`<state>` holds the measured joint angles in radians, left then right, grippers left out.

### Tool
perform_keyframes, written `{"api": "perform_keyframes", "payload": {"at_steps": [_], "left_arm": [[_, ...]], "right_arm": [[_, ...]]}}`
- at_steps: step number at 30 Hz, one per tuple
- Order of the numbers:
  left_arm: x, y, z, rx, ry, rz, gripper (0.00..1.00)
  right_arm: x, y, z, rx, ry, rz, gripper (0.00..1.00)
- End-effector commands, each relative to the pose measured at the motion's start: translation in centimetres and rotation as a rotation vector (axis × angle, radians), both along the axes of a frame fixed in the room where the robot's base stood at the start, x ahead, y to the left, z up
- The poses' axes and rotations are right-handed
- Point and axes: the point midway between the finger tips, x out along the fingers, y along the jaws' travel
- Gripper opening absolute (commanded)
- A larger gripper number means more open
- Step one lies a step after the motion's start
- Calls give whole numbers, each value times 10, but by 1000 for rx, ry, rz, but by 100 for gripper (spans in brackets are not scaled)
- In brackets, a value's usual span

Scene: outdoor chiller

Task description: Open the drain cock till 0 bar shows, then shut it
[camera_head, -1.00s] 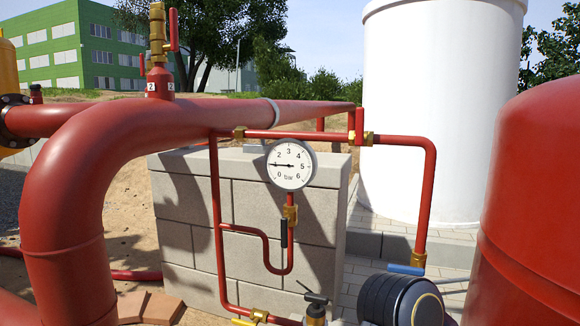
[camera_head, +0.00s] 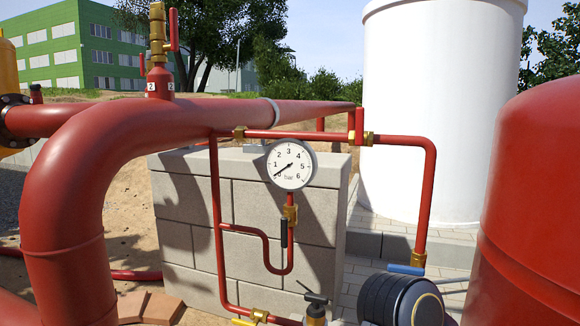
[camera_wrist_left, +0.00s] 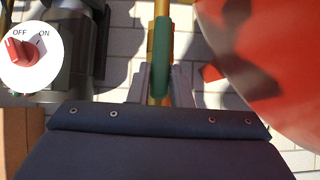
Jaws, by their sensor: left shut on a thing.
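The round white pressure gauge (camera_head: 290,164), marked 0 to 6 bar, stands on a brass fitting in the head view. Its needle points down-left, at or very close to 0. In the left wrist view, a green handle (camera_wrist_left: 161,50) stands upright in front of a brass-coloured pipe; it appears to be the drain cock. My left gripper (camera_wrist_left: 161,78) is shut on this handle, with a grey finger on each side. How far the cock is turned I cannot tell. My left gripper does not show in the head view. My right gripper is in neither view.
A thick red pipe (camera_head: 150,135) and a thin red pipe (camera_head: 216,200) run before a block wall (camera_head: 180,215). A red vessel (camera_head: 535,200) closes off the right. The wrist view shows an OFF/ON switch (camera_wrist_left: 30,50) left and a red rounded surface (camera_wrist_left: 285,60) right.

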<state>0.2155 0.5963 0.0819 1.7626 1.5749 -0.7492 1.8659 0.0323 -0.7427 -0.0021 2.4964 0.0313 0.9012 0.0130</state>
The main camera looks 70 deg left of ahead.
Motion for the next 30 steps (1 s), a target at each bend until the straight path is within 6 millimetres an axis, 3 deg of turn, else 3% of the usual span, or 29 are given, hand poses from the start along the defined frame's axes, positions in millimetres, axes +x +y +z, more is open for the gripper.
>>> {"api": "perform_keyframes", "payload": {"at_steps": [22, 30], "left_arm": [[1, 7, 4, 11, -8, 2, 0], [-19, 34, 6, 11, -4, -438, 0]], "right_arm": [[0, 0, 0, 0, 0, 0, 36], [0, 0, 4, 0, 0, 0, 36]]}}
